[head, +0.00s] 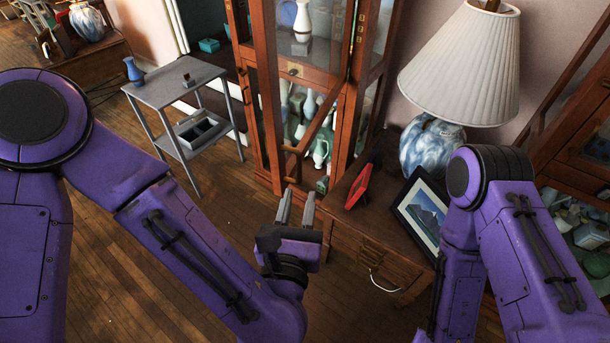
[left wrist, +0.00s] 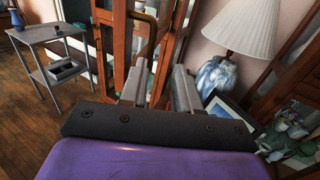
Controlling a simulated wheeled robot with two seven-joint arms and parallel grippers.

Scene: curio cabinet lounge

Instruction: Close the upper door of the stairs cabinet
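The tall wooden glass cabinet (head: 243,60) stands at the centre of the head view, white and pale vases behind its glass. Its upper door (head: 318,122) appears to stand open towards me, its bottom rail running diagonally from the right post, where brass hinges show. A curved bar handle (head: 288,165) sits at the door's near, free edge; it also shows in the left wrist view (left wrist: 152,30). My left gripper (head: 296,203) is open and empty, its fingertips just below the handle; in the left wrist view (left wrist: 160,80) the handle's lower end appears between the fingers. Contact is unclear. My right gripper is out of view.
A grey side table (head: 178,86) with a blue vase (head: 133,70) stands left. At right, a low wooden cabinet (head: 352,232) carries a lamp (head: 460,65), a red frame (head: 362,186) and a framed picture (head: 421,214). Bare floor lies between.

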